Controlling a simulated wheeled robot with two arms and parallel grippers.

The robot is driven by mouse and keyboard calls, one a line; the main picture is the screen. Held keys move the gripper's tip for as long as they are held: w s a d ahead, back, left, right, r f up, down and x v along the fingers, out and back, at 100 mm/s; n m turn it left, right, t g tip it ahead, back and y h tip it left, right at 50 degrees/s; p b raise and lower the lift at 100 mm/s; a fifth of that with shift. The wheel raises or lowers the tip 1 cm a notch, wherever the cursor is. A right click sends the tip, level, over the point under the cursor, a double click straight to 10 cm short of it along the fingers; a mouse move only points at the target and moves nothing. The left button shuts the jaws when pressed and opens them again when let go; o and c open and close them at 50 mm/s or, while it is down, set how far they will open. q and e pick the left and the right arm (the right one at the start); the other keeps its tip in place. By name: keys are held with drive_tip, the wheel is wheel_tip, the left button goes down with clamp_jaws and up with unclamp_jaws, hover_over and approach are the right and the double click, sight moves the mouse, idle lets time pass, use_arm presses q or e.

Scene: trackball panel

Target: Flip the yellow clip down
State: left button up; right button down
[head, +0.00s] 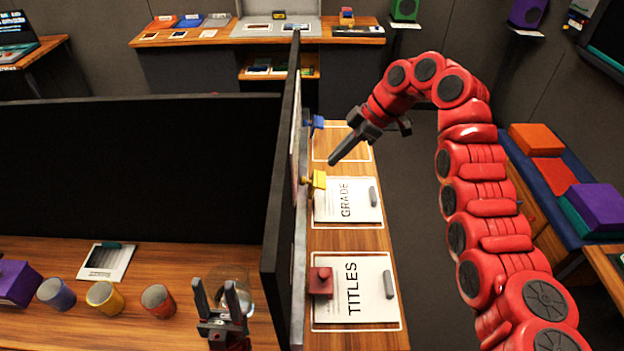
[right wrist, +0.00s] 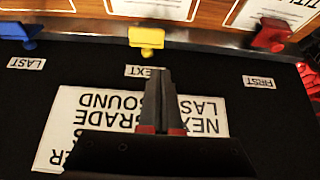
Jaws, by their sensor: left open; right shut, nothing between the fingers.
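The yellow clip (head: 319,180) sticks out from the right side of the dark upright panel, beside the GRADE sheet in the head view. In the right wrist view the yellow clip (right wrist: 147,38) sits at the panel edge by the label NEXT (right wrist: 143,71), which is partly hidden by my fingers. My right gripper (head: 334,161) is shut and empty, close to the yellow clip in the head view. Its fingertips (right wrist: 157,76) show just below the clip in the wrist view, apparently apart from it. My left gripper (head: 231,288) is open and empty over the left desk.
A blue clip (head: 316,122) and a red clip (head: 321,282) stand on either side along the panel. The TITLES sheet (head: 350,316) lies nearby. Dark partitions (head: 140,165) rise left of the panel. Several cups and a clear round object (head: 240,275) are on the left desk.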

sight(312, 189)
drive_tip(key=shift+a+f, duration=0.1)
drive_tip(key=p+x, duration=0.3)
drive_tip(key=x, duration=0.5)
drive_tip(key=shift+a+p, duration=0.15)
drive_tip(key=shift+p, duration=0.2)
drive_tip(key=shift+x, duration=0.8)
drive_tip(key=shift+f, duration=0.1)
